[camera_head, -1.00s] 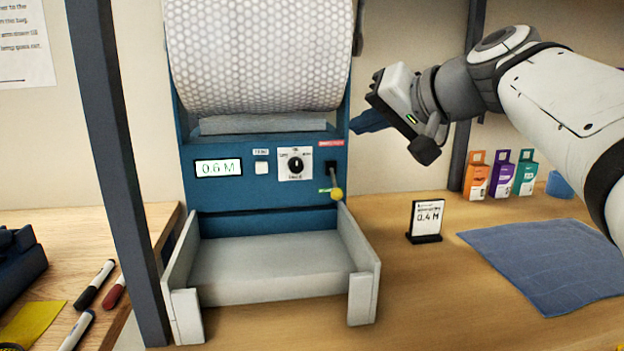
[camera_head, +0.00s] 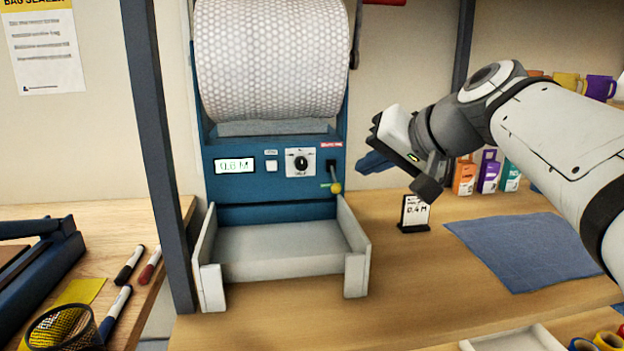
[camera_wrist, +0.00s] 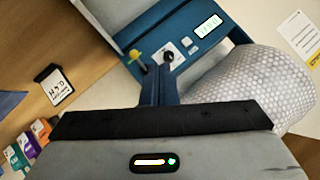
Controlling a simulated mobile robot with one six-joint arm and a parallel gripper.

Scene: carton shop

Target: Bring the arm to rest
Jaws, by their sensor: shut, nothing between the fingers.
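My gripper (camera_head: 374,163) is in the air to the right of the blue dispenser (camera_head: 250,213), in front of the wall. Its blue fingers are shut with nothing between them; they also show in the wrist view (camera_wrist: 155,85). The dispenser holds a large roll of bubble wrap (camera_head: 270,60) and has a lit display (camera_head: 234,166), a dial (camera_head: 300,162) and a lever with a yellow knob (camera_head: 336,187). The fingers look apart from the lever in the head view. The grey tray (camera_head: 280,252) below is empty.
A small card reading 0.4 M (camera_head: 415,212) stands right of the dispenser. A blue mat (camera_head: 525,250) lies on the bench, with small boxes (camera_head: 465,177) behind it. A dark post (camera_head: 160,150) rises at left. Markers (camera_head: 130,264) and a mesh cup (camera_head: 62,330) are on the left bench.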

